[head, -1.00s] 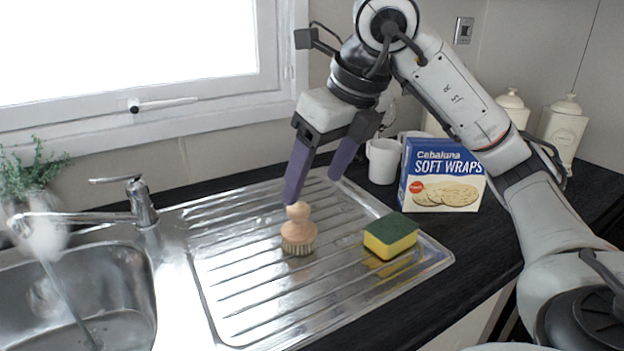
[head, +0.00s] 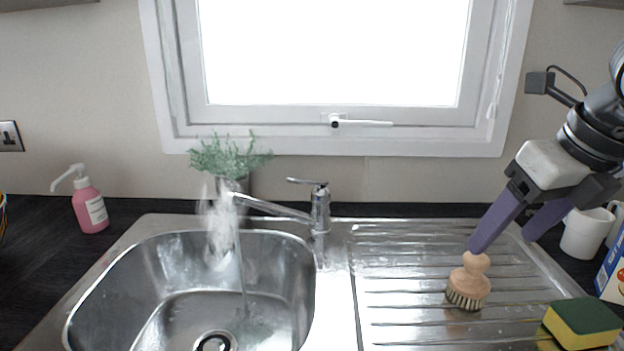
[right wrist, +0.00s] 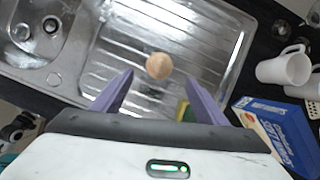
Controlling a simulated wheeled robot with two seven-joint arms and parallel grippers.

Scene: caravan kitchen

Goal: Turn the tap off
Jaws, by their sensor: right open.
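The chrome tap (head: 319,205) stands behind the sink, its spout reaching left over the bowl and its lever on top pointing left. Water (head: 241,265) runs from the spout into the sink (head: 180,275), with a pale steam-like haze around the stream. My right gripper (head: 500,240) is open and empty above the draining board, to the right of the tap. In the right wrist view its two purple fingers (right wrist: 160,95) are spread apart, with the wooden brush (right wrist: 159,66) showing between and beyond them. My left gripper is not in view.
The brush (head: 470,280) and a yellow-green sponge (head: 582,323) are on the draining board (head: 400,290). White mugs (head: 586,233) and a blue wraps box (head: 612,275) stand at right. A potted plant (head: 230,160) is behind the spout; a pink soap bottle (head: 90,207) stands left.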

